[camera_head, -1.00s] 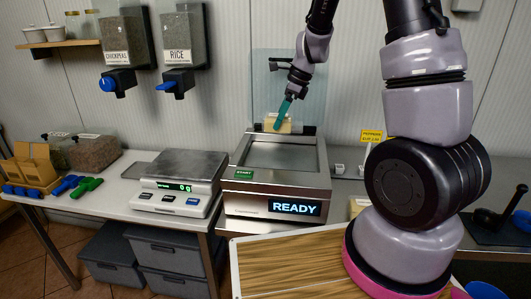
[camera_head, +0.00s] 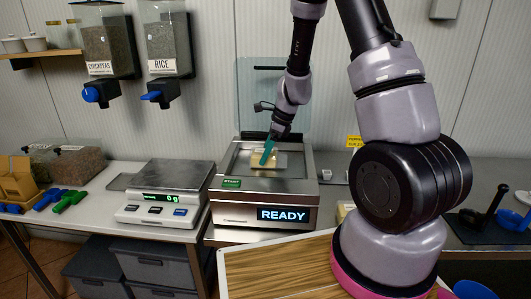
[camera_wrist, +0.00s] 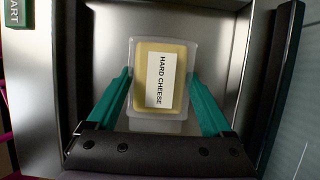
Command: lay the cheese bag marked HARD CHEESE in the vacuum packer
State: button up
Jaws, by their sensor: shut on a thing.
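The cheese bag (camera_wrist: 152,80) is a clear pouch with a yellow block and a white label reading HARD CHEESE. In the head view the bag (camera_head: 257,165) is inside the vacuum packer's open tray. My gripper (camera_wrist: 163,95) is shut on the bag, with a green finger along each side. In the head view my gripper (camera_head: 267,156) reaches down into the chamber. The vacuum packer (camera_head: 239,212) has its clear lid (camera_head: 262,100) raised at the back, and its display reads READY. I cannot tell whether the bag touches the chamber floor.
A scale (camera_head: 157,216) reading 0 g stands left of the packer. A wooden board (camera_head: 285,265) lies in front. CHICKPEAS (camera_head: 105,40) and RICE (camera_head: 165,40) dispensers hang on the wall.

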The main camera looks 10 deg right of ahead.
aim_at(279, 160)
jog(key=shift+f, duration=0.1)
jog(key=o, duration=1.4)
jog(key=s+d+r+n+t, duration=0.1)
jog(key=s+d+r+n, duration=0.15)
jog(key=r, duration=0.55)
jog(key=s+d+r+n+t, duration=0.1)
jog(key=s+r+n, duration=0.25)
jog(key=r, duration=0.55)
jog(key=s+d+r+n, duration=0.15)
jog(key=s+r, duration=0.25)
jog(key=r, duration=0.4)
jog(key=s+r+n+t+h, duration=0.1)
jog(key=s+r+n+t, duration=0.1)
jog(key=s+n, duration=0.3)
jog(key=s+d+r+n+t+h, duration=0.1)
jog(key=s+r+n, duration=0.4)
jog(key=s, duration=0.2)
jog(key=shift+s+d+t, duration=0.15)
jog(key=shift+d+t, duration=0.1)
jog(key=shift+t, duration=0.15)
